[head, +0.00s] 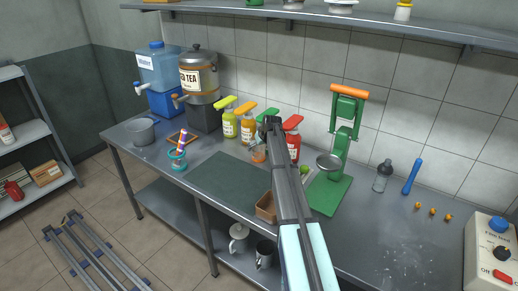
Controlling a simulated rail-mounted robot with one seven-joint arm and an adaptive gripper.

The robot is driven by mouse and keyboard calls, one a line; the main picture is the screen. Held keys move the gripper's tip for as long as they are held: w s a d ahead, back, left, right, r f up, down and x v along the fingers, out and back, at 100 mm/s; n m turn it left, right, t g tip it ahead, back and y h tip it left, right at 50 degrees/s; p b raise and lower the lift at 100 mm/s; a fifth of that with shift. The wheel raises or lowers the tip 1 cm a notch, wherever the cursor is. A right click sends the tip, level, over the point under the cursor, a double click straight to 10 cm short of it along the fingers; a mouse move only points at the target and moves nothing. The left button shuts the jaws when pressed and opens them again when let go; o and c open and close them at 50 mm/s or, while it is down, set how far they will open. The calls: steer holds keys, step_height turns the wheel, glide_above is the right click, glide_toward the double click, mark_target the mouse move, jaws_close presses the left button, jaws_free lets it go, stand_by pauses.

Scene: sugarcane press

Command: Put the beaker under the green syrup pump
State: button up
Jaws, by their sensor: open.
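Several syrup pump bottles stand in a row by the back wall. A yellow-green pump (229,122) is leftmost, then an orange-yellow pump (247,126). A pump with a green top (270,112) is partly hidden behind my arm, and a red pump (293,140) is to its right. A small clear vessel with an orange tint (258,154), apparently the beaker, stands in front of the pumps, just left of my arm. My gripper (270,126) reaches in above the counter near the green pump. It is open; its fingers are hard to make out, and whether they touch the vessel cannot be told.
A green press (346,130) with an orange handle stands right of my arm. A dark mat (230,178) and brown box (266,207) lie in front. A teal cup (178,160), metal pot (141,131) and dispensers are left.

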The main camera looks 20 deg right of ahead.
steer(key=b+v, duration=0.1)
steer(key=v, duration=0.5)
steer(key=shift+r, duration=0.2)
steer(key=shift+s, duration=0.1)
